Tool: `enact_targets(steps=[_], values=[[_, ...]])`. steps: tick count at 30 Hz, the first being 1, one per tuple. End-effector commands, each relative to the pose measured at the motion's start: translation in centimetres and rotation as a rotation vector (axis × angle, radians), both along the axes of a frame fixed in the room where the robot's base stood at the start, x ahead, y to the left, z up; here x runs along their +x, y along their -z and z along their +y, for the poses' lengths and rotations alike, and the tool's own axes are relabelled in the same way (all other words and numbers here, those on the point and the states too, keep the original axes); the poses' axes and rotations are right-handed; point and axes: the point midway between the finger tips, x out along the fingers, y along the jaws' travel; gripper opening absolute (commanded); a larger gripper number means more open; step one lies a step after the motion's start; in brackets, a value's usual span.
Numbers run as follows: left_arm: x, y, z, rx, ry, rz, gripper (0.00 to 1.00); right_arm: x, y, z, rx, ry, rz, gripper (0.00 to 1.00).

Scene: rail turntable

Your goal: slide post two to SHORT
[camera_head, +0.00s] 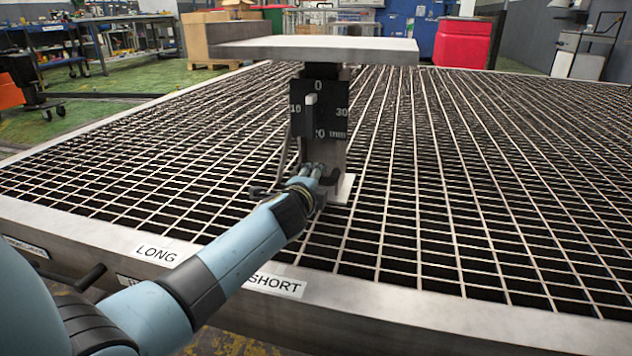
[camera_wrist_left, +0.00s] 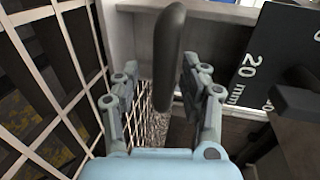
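A metal post (camera_head: 333,150) stands on the grid table and carries a flat grey plate (camera_head: 310,49) on top. A black dial plate (camera_head: 318,108) with 0, 10, 20 and 30 mm marks and a pale pointer is on the post; part of it also shows in the left wrist view (camera_wrist_left: 262,55). My left gripper (camera_head: 318,172) is at the post's foot. In the left wrist view its fingers (camera_wrist_left: 158,85) are apart, on either side of a dark rounded handle (camera_wrist_left: 168,50), with a gap at the left finger. The LONG label (camera_head: 156,252) and SHORT label (camera_head: 275,286) are on the front rim. My right gripper is not in view.
The grid table (camera_head: 500,190) is clear to the right of the post. A black crank handle (camera_head: 75,280) sticks out below the front rim at left. A red bin (camera_head: 462,43) and a cardboard box (camera_head: 205,38) stand behind the table.

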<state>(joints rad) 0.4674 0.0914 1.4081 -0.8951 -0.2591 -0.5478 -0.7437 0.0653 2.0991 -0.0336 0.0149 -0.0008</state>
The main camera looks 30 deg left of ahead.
Motion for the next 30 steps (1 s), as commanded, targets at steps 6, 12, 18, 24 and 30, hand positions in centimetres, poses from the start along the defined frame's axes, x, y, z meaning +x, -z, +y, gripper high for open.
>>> enact_targets(steps=[6, 12, 18, 24, 30], values=[[-0.1, -0.2, 0.0, 0.000, 0.000, -0.002, 0.44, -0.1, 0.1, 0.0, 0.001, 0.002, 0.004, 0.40], [-2.8, -0.7, -0.7, -0.001, 0.000, -0.001, 0.44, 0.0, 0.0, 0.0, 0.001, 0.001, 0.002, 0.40], [-7.2, -1.6, -1.7, -0.001, 0.000, 0.000, 0.44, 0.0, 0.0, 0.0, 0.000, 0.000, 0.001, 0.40], [-10.4, -2.3, -2.5, -0.001, 0.000, 0.000, 0.44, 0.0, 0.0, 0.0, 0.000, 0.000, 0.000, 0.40], [-11.4, -2.6, -2.8, 0.001, 0.000, -0.001, 0.44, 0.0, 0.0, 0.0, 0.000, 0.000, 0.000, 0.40]])
